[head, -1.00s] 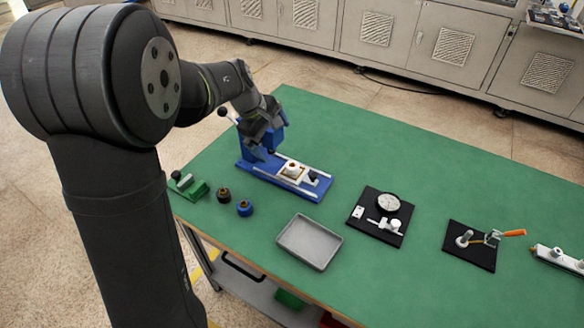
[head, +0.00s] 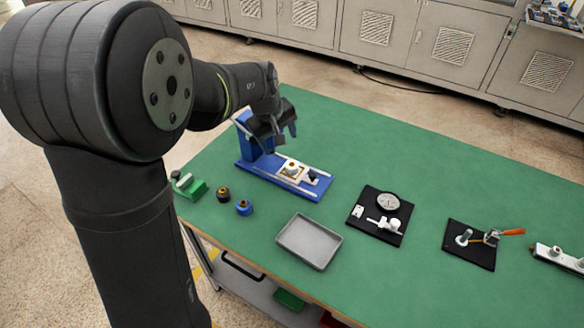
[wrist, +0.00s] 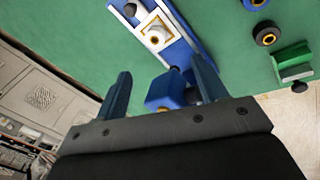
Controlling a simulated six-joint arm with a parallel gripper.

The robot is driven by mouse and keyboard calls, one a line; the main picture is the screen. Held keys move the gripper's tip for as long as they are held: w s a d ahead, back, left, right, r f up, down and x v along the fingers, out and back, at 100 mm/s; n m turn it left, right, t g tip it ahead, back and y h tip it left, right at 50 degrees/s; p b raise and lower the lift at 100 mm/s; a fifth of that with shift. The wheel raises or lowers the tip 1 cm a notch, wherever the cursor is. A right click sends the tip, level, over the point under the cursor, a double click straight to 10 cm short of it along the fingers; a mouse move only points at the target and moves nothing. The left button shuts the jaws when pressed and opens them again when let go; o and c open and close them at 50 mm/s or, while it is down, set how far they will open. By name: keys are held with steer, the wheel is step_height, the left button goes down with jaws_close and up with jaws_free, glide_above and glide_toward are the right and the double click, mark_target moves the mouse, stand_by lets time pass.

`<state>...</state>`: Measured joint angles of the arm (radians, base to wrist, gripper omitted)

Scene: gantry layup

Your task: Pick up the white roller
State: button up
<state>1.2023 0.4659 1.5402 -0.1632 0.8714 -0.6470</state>
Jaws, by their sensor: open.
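A pale roller-like cylinder (head: 183,181) lies across the green block at the left edge of the table. A short white round piece (head: 291,168) stands on the blue fixture (head: 315,191); it also shows in the wrist view (wrist: 156,34). I cannot tell for sure which is the white roller. My gripper (head: 281,140) is open and empty, above the rear part of the blue fixture and apart from the white pieces. In the wrist view its two fingers (wrist: 160,72) stand apart, with part of the blue fixture showing between them.
A black ring (head: 223,194) and a blue ring (head: 244,208) stand near the green block (head: 197,190). A grey tray (head: 310,242) lies at the front. Black mats (head: 364,208) with small parts lie to the right. Green tabletop is clear behind them.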

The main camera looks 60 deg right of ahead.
steer(key=s+r+m+t, duration=0.1)
steer(key=s+m+t, duration=0.15)
steer(key=m, duration=0.35)
glide_toward(292, 164)
steer(key=f, duration=0.1)
steer(key=w+f, duration=0.1)
steer(key=shift+d+f+m+h, duration=0.15)
steer(key=shift+f+m+h, duration=0.15)
steer(key=shift+f, duration=0.1)
steer(key=shift+s+x, duration=0.15)
steer(key=shift+x, duration=1.15)
steer(key=shift+s+x, duration=0.15)
steer(key=shift+x, duration=1.2)
steer(key=c, duration=1.2)
